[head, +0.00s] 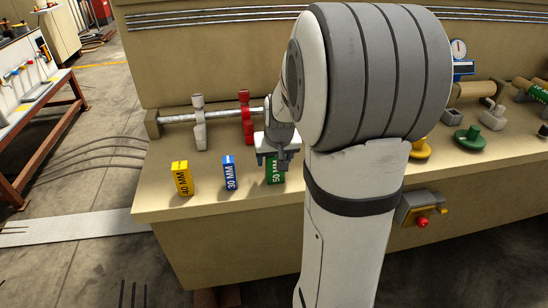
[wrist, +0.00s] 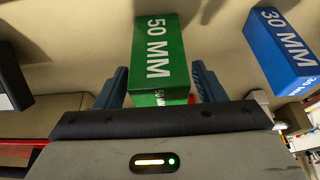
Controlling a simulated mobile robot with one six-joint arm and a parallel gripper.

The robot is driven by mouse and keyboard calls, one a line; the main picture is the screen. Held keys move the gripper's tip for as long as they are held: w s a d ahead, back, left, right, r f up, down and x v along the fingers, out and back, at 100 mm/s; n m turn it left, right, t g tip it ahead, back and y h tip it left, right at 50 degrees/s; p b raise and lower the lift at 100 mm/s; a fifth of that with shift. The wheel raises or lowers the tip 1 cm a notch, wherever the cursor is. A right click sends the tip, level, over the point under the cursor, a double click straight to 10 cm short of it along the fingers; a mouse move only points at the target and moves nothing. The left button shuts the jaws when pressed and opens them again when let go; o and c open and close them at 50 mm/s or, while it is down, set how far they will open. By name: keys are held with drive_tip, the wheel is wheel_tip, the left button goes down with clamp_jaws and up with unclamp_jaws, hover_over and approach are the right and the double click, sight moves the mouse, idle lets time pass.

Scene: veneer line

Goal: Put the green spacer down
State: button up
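The green spacer (head: 275,173), a block marked 50 MM, appears to stand upright on the bench top, right of the blue 30 MM spacer (head: 229,173). My gripper (head: 276,158) is over its upper end. In the wrist view the green spacer (wrist: 160,55) lies between the two dark blue fingers of my gripper (wrist: 162,82). The blue spacer (wrist: 284,45) is apart at the right in the wrist view.
A yellow 40 MM spacer (head: 182,178) stands left of the blue one. Behind are a rod with a grey clamp (head: 199,125) and a red clamp (head: 246,118). My arm hides the bench middle.

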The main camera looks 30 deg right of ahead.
drive_tip(key=shift+o, duration=0.2)
drive_tip(key=shift+r, duration=0.5)
drive_tip(key=v, duration=1.1)
drive_tip(key=s+a+f+n+g+y, duration=0.1)
drive_tip(key=s+a+f+n, duration=0.2)
drive_tip(key=s+a, duration=1)
wheel_tip(320, 180, down, 3)
drive_tip(key=s, duration=0.2)
drive_tip(key=shift+s+a+f+g, duration=0.2)
drive_tip(key=shift+s+a+g, duration=0.05)
drive_tip(key=shift+s+g, duration=0.15)
